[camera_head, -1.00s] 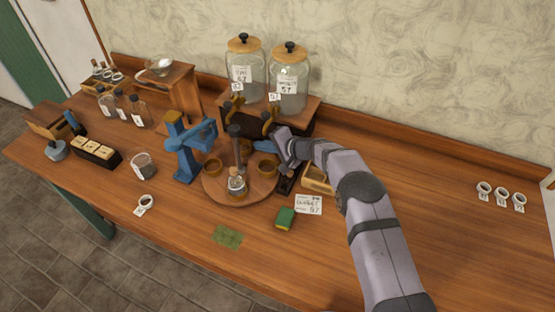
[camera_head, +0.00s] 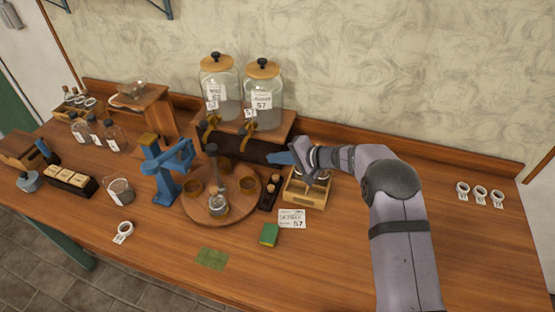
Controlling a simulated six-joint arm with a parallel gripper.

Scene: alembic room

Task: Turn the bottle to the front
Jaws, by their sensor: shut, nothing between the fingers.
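A small glass bottle (camera_head: 218,207) stands upright on the near side of a round wooden turntable (camera_head: 241,207). A dark central post (camera_head: 213,165) rises from the turntable, and several brown ring-shaped holders stand around it. My gripper (camera_head: 276,158) is shut and empty. It is in the air to the right of and behind the turntable, in front of the dispenser stand, and appears apart from the bottle. Its fingers point left.
A blue stand (camera_head: 167,170) is left of the turntable. Two large glass jars with taps (camera_head: 262,98) stand on a wooden base behind it. A wooden box (camera_head: 305,193), a card (camera_head: 292,218) and a green sponge (camera_head: 268,235) are to the right. The table's right side is mostly clear.

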